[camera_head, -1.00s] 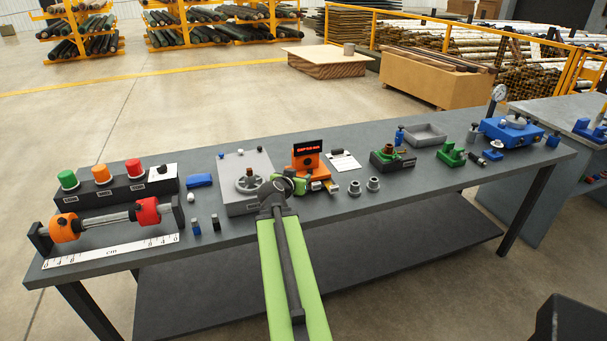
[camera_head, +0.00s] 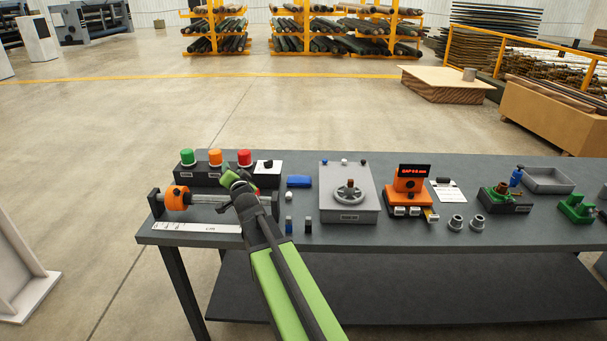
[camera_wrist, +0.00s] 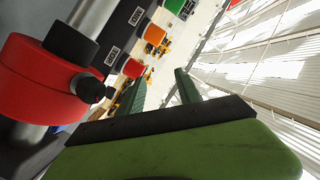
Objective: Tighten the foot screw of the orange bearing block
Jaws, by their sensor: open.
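The orange block (camera_head: 177,197) sits on a metal shaft (camera_head: 208,199) at the left end of the bench; I cannot make out a foot screw on it. A red block on the same shaft shows large at the left of the wrist view (camera_wrist: 40,95), with a black cap on top and a black knob on its side.
A button box (camera_head: 205,179) with green, orange and red buttons stands behind the shaft. A white ruler (camera_head: 195,227) lies in front. A grey handwheel box (camera_head: 333,190) and an orange display unit (camera_head: 408,188) stand to the right. Two small bottles stand near my arm.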

